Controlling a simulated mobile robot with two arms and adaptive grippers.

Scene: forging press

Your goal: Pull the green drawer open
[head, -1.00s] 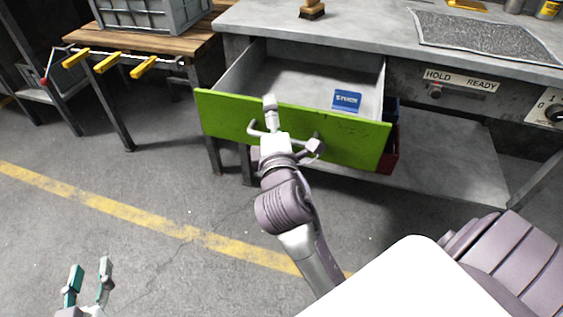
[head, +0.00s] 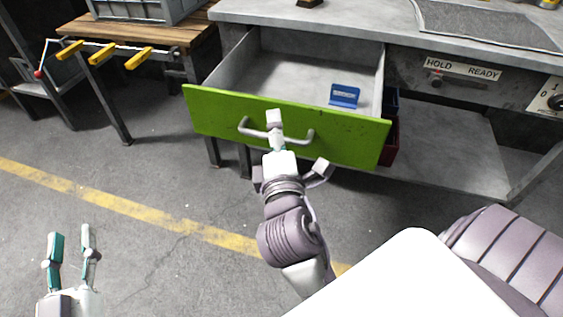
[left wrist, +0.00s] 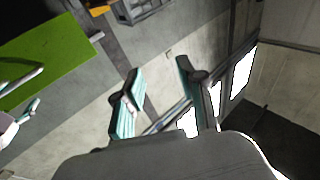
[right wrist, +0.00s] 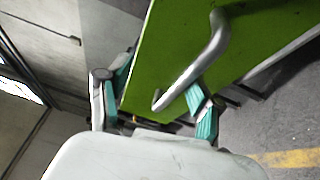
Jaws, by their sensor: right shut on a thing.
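The green drawer (head: 220,112) under the grey bench stands open, its inside visible. It also shows in the right wrist view (right wrist: 165,45). Its curved metal handle (head: 305,138) is on the front panel and crosses between my right fingers in the right wrist view (right wrist: 190,62). My right gripper (head: 296,145) is at the handle, one finger over it and the other below; it also shows in the right wrist view (right wrist: 160,95). My left gripper (head: 71,255) is open and empty above the floor, away from the drawer; it also shows in the left wrist view (left wrist: 160,95).
A small blue card or box (head: 344,96) is in the drawer. A wooden table (head: 150,33) with a grey crate (head: 145,8) and yellow-handled tools (head: 103,54) stands at the left. Dark red and blue bins sit under the bench. The floor before the drawer is clear.

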